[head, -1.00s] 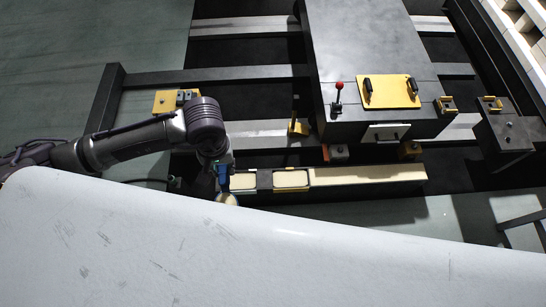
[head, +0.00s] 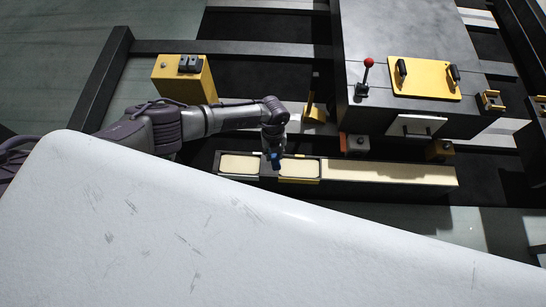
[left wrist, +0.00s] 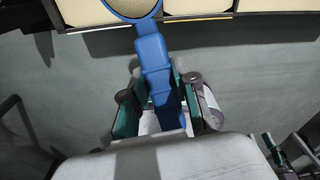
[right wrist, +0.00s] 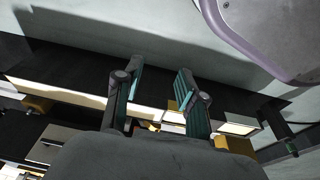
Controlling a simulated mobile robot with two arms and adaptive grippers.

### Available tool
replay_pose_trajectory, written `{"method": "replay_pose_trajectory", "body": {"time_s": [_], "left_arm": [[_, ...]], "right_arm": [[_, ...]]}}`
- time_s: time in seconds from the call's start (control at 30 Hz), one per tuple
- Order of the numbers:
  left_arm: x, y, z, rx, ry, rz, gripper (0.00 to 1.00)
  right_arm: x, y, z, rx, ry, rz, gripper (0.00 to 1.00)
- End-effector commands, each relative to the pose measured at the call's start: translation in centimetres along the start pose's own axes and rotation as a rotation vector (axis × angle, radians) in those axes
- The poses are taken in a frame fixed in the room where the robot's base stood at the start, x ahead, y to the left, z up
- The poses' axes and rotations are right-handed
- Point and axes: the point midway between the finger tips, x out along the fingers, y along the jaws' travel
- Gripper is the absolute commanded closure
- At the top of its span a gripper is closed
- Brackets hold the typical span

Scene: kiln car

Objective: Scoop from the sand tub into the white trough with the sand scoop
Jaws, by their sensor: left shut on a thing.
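My left gripper (head: 274,151) is shut on the blue handle (left wrist: 158,70) of the sand scoop. The scoop's round bowl (left wrist: 132,9) is cut off at the top of the left wrist view; its inside looks sand-coloured. In the head view, a little blue handle shows and the bowl cannot be made out. The gripper is over the gap between two pale-filled compartments, the left one (head: 240,164) and the yellow-edged one (head: 299,168). A long pale trough (head: 390,172) continues right. I cannot tell which is the sand tub. My right gripper (right wrist: 158,90) is open and empty.
Behind the row stands a dark box (head: 405,60) with a yellow plate (head: 425,78) and a red-knobbed lever (head: 366,75). A yellow block (head: 183,82) stands behind my left arm. A large scuffed white surface fills the foreground.

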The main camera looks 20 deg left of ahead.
Motion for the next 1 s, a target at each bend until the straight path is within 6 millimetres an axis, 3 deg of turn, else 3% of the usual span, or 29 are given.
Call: {"method": "replay_pose_trajectory", "body": {"time_s": [0.03,0.1,0.3,0.4,0.57,1.0], "left_arm": [[3.0,-0.2,1.1,-0.185,0.003,-0.017,1.0],[5.2,-0.5,2.3,-0.455,0.009,-0.046,1.0],[9.2,-0.6,5.5,-1.058,0.022,-0.119,1.0],[10.1,-0.6,6.3,-1.231,0.026,-0.142,1.0],[10.5,-0.5,7.0,-1.349,0.028,-0.156,1.0],[11.4,-0.5,7.1,-1.353,0.028,-0.156,1.0]], "right_arm": [[0.9,0.0,-0.4,0.001,0.01,0.001,0.6],[0.6,0.1,-1.2,0.003,0.018,0.002,0.6],[-0.6,0.2,-2.5,0.006,0.035,0.004,0.6],[-1.2,0.2,-2.8,0.007,0.038,0.005,0.6],[-1.8,0.3,-3.1,0.008,0.043,0.006,0.6],[-5.2,0.4,-4.2,0.011,0.062,0.009,0.6]]}}
